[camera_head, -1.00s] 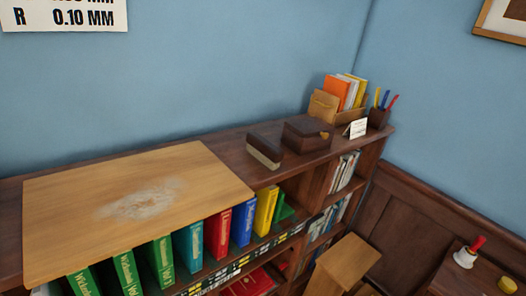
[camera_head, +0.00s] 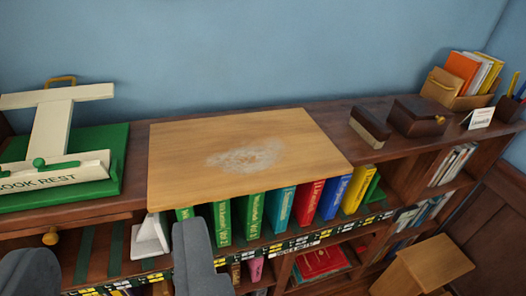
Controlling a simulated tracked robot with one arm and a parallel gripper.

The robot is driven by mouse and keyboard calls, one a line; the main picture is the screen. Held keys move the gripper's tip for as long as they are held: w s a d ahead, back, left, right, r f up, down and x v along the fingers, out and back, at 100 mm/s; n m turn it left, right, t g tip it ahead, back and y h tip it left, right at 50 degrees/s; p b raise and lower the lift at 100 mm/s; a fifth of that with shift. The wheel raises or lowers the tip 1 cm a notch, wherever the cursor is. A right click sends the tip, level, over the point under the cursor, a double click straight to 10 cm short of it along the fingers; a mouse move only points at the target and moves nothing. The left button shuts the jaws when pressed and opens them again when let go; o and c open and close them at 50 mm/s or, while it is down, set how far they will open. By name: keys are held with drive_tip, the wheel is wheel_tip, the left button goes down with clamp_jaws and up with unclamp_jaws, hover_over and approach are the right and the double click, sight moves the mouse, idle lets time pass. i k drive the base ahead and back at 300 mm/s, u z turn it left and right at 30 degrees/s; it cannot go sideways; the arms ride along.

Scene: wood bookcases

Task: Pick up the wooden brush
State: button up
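The wooden brush (camera_head: 370,127) lies on top of the bookcase, right of centre, with a dark brown back and a paler bristle side facing me. It sits just left of a dark wooden box. My gripper (camera_head: 112,243) shows as two grey fingers at the bottom left, wide apart with nothing held between them. It is in front of the shelves, well left of the brush and not touching it.
A tan board (camera_head: 180,165) with a whitish smudge lies left of the brush. A dark box (camera_head: 417,118), a card (camera_head: 481,118) and a file holder (camera_head: 440,88) stand to its right. A book rest (camera_head: 115,150) is far left. Several coloured books (camera_head: 305,200) fill the shelf below.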

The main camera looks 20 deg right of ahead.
sight(373, 129)
drive_tip(key=z, duration=0.45)
drive_tip(key=k, duration=0.4)
drive_tip(key=z, duration=0.75)
drive_tip(key=k, duration=0.9)
drive_tip(key=z, duration=0.9)
drive_tip(key=i, duration=2.05)
drive_tip(key=u, duration=1.2)
drive_tip(key=i, duration=1.2)
drive_tip(key=u, duration=0.85)
drive_tip(key=k, duration=0.5)
drive_tip(key=z, duration=0.05)
